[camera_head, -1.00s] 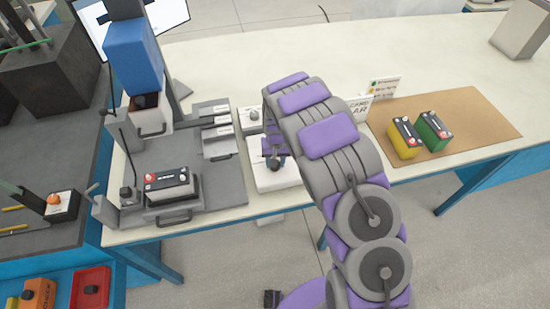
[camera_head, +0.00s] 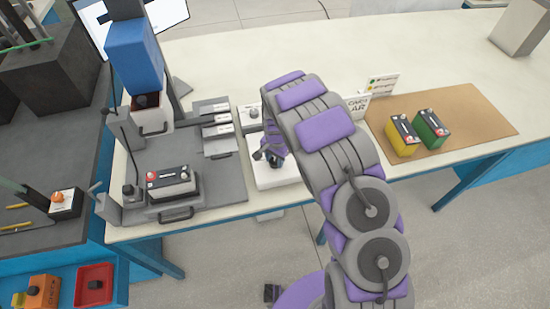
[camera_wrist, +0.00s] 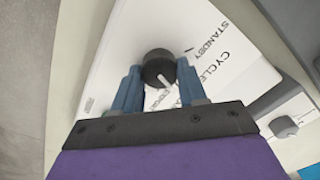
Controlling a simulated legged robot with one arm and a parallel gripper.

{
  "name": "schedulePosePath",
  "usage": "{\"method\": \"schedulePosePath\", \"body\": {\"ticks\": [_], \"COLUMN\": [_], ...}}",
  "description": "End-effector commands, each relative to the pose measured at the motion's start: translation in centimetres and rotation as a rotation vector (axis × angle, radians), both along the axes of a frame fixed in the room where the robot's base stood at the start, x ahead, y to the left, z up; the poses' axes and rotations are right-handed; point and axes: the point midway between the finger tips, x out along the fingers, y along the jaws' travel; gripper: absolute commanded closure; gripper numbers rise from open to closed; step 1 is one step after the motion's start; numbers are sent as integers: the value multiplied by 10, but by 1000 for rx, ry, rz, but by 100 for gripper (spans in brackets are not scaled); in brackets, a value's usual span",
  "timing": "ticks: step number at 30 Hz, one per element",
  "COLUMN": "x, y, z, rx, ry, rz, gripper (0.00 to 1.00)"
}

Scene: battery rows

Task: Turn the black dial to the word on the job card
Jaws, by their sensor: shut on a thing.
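The black dial (camera_wrist: 158,66) sits on a white panel (camera_wrist: 108,75) in the wrist view. My gripper (camera_wrist: 159,84) is shut on the dial, with one blue finger on each side. The dial's white pointer line faces down and slightly right in that picture. The words STANDBY and CYCLE read on the panel to the right; other lettering is partly hidden by my fingers. In the head view, the white dial box (camera_head: 270,178) stands near the table's front edge under my gripper (camera_head: 268,155).
A grey fixture with a red-capped battery (camera_head: 170,184) stands to the left. A brown mat (camera_head: 480,125) with a yellow battery (camera_head: 402,136) and a green battery (camera_head: 432,130) lies to the right. A small box with another knob (camera_head: 253,113) stands behind the dial box.

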Motion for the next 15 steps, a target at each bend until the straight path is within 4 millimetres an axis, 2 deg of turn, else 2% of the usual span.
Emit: {"method": "schedulePosePath", "body": {"ticks": [14, 15], "x": [3, 3], "y": [1, 1], "z": [2, 2], "rx": [3, 3], "ry": [-9, -9], "rz": [-13, -13], "gripper": [89, 57]}}
